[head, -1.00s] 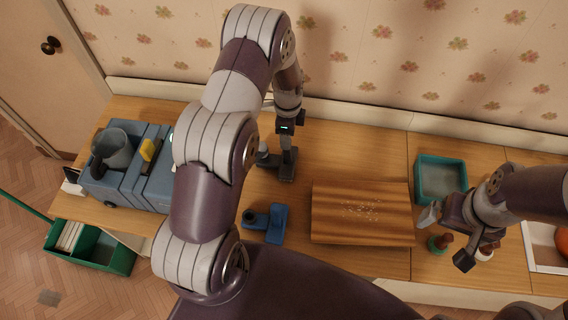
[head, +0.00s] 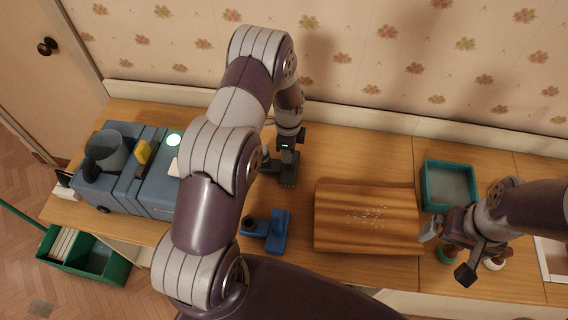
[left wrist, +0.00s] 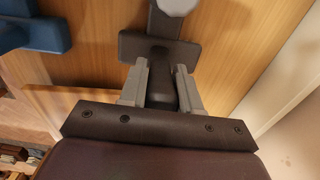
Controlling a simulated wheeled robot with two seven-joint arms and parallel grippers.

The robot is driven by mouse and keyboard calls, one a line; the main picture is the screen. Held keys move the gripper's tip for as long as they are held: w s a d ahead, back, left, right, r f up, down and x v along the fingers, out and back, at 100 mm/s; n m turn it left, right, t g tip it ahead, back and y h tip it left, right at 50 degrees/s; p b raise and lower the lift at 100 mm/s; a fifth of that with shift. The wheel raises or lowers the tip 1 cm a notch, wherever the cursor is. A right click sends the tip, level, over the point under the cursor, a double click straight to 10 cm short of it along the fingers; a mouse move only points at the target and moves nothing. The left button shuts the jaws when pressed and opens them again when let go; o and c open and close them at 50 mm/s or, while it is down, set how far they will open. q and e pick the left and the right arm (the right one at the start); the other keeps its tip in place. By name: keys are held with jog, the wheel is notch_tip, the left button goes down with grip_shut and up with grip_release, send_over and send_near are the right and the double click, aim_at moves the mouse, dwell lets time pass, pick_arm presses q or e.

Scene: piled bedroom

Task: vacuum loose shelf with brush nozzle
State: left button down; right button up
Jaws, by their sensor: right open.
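The loose shelf (head: 340,222), a striped wooden board, lies on the table with pale crumbs near its middle. A dark tool with a flat T-shaped foot (head: 289,182) stands left of it. My left gripper (head: 289,152) is above this foot; in the left wrist view its fingers (left wrist: 162,85) close on both sides of the tool's dark upright part. A blue nozzle (head: 268,232) lies between my left arm and the board; its bristles cannot be made out. My right gripper (head: 448,252) is open at the board's right edge.
A blue-grey vacuum unit (head: 150,195) with a grey cup and a lit green light stands at left. A teal tray (head: 449,187) is behind my right gripper. Small round-topped items (head: 494,264) stand beside that gripper. A green crate (head: 85,265) is at lower left.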

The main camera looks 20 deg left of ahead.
pick_arm(q)
jog(key=shift+a+r+p, duration=0.15)
jog(key=shift+r+p, duration=2.45)
jog(key=shift+r, duration=1)
jog(key=shift+f, duration=0.1)
notch_tip(320, 180, up, 5)
jog(key=p, duration=0.3)
jog(key=shift+f, duration=0.15)
jog(key=shift+r+p, duration=0.3)
jog(key=shift+f, duration=0.1)
